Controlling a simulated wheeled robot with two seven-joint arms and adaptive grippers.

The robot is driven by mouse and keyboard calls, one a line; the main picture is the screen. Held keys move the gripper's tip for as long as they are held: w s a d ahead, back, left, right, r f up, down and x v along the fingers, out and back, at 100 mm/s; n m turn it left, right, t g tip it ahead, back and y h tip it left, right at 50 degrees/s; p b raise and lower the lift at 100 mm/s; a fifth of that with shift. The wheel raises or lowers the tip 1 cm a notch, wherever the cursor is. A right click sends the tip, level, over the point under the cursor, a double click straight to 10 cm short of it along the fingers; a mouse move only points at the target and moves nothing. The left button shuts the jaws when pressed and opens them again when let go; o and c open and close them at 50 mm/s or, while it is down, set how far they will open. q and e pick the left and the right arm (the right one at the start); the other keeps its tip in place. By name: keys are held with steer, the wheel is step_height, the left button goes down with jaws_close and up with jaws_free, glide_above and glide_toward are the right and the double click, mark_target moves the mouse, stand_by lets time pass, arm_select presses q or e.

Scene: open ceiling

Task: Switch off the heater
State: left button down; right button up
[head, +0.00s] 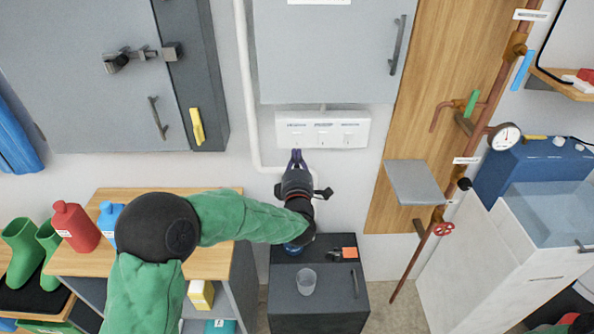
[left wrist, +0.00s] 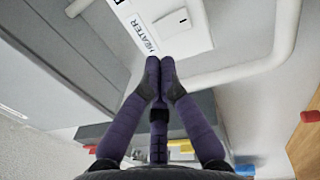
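A white switch panel (head: 350,131) with three labelled switches is on the wall below the grey cabinet. In the left wrist view the panel (left wrist: 198,42) shows the label HEATER (left wrist: 146,36) beside a white switch (left wrist: 172,21). Whether that switch is on or off I cannot tell. My left gripper (head: 296,153) is just below the panel's left switch, its purple fingers pointing up. In the left wrist view the left gripper (left wrist: 160,66) has its fingertips together and empty, close to the panel's edge. Contact with the panel is not clear. My right gripper is out of view.
A white pipe (head: 247,90) runs down the wall left of the panel and bends beneath it. A grey cabinet (head: 325,55) hangs above. A dark low cabinet (head: 335,300) with a glass (head: 306,281) stands below. Copper pipes (head: 492,95) are at the right.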

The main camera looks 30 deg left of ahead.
mark_target(296, 135)
arm_select(q)
steer(key=b+x, duration=0.1)
steer(key=x, duration=0.5)
steer(key=shift+w+a+r, duration=0.1)
steer(key=shift+w+a, duration=0.05)
steer(key=shift+w, duration=0.05)
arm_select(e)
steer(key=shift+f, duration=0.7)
arm_select(q)
steer(key=shift+w+a+r+g+p, duration=0.15)
steer(key=shift+w+r+g+p, duration=0.15)
steer(key=shift+p, duration=0.25)
steer(key=shift+f, duration=0.25)
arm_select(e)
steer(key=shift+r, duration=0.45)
arm_select(q)
steer(key=shift+s, duration=0.1)
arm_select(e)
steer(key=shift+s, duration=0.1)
